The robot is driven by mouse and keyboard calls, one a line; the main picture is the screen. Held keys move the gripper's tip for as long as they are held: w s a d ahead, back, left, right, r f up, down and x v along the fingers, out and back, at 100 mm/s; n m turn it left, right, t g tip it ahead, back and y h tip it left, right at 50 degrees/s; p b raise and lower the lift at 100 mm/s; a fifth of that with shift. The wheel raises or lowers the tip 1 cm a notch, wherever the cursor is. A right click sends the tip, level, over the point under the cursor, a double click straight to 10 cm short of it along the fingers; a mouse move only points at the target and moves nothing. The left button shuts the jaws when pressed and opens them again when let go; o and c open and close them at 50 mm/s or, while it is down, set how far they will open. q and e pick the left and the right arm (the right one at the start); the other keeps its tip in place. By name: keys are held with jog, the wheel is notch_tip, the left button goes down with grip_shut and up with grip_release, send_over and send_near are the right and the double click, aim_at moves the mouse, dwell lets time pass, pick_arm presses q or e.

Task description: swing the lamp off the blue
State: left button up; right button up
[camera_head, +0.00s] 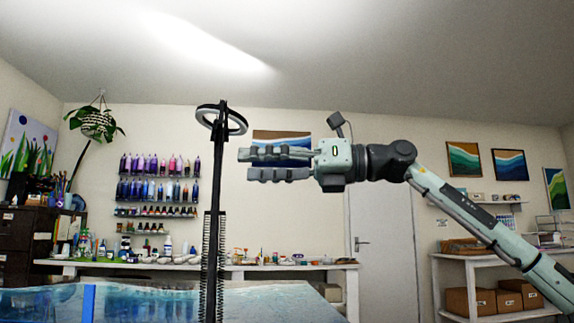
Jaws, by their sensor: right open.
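The lamp is a ring light (241,122) on top of a tall dark stand (213,225), left of the picture's middle. The stand has coiled, ribbed sides lower down, and its foot is out of view. A glossy blue and white resin surface (150,303) spreads along the bottom edge, behind or around the stand. My right gripper (244,165) reaches in from the right, with its fingers open and pointing left. Its fingertips are just right of the stand and below the ring, apart from it in the picture; nothing shows between them. My left gripper is not in view.
A bench (300,267) with bottles and small items runs along the back wall. Bottle racks (158,188) hang above it. A shelf unit (490,260) with boxes stands at the right, beside a white door (385,240). A blue upright strip (88,302) shows at bottom left.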

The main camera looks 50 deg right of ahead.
jog(key=shift+v, duration=2.6)
